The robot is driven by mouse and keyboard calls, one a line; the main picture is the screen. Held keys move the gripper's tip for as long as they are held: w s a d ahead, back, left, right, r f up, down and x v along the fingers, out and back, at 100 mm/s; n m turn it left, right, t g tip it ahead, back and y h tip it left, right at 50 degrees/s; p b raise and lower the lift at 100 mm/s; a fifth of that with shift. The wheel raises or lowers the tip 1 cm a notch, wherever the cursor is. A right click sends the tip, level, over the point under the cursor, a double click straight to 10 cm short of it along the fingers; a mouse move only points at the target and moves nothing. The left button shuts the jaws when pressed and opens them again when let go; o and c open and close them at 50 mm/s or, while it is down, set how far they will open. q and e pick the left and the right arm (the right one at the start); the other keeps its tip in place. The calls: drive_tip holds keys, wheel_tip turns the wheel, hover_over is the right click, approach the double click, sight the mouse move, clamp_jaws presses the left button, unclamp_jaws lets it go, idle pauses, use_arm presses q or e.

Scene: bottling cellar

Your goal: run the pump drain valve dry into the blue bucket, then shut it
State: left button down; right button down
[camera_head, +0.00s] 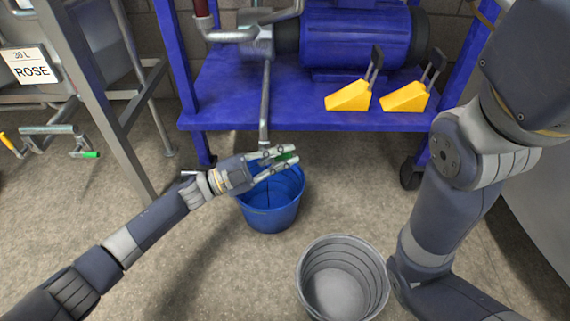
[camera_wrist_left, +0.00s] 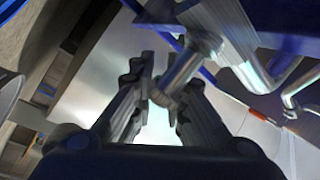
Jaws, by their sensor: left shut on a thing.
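The blue bucket (camera_head: 272,215) stands on the floor in front of the blue pump cart. A grey drain pipe (camera_head: 265,105) runs down from the pump (camera_head: 355,35) towards the bucket. My left gripper (camera_head: 290,160) is over the bucket at the pipe's lower end. It is shut on a small green valve handle (camera_head: 287,157), mostly hidden between the fingers. In the left wrist view, a metal pipe piece (camera_wrist_left: 182,72) shows by the fingers (camera_wrist_left: 160,98). I cannot make out any liquid flowing or the level in the bucket. My right gripper is out of view.
An empty-looking grey bucket (camera_head: 342,285) stands on the floor at front centre. Two yellow wedges (camera_head: 350,96) lie on the cart shelf (camera_head: 235,112). A tank stand with a ROSE sign (camera_head: 30,66) and another green-handled valve (camera_head: 88,154) is at left. The lower-left floor is clear beyond my arm.

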use_arm(q)
drive_tip(key=shift+a+r+n+t+h+b, duration=0.25)
drive_tip(key=shift+r+n+t+h+b, duration=0.2)
drive_tip(key=shift+h+b, duration=0.35)
drive_tip(key=c, duration=1.6)
unclamp_jaws()
drive_tip(key=v, duration=1.2)
drive_tip(key=shift+f, duration=0.25)
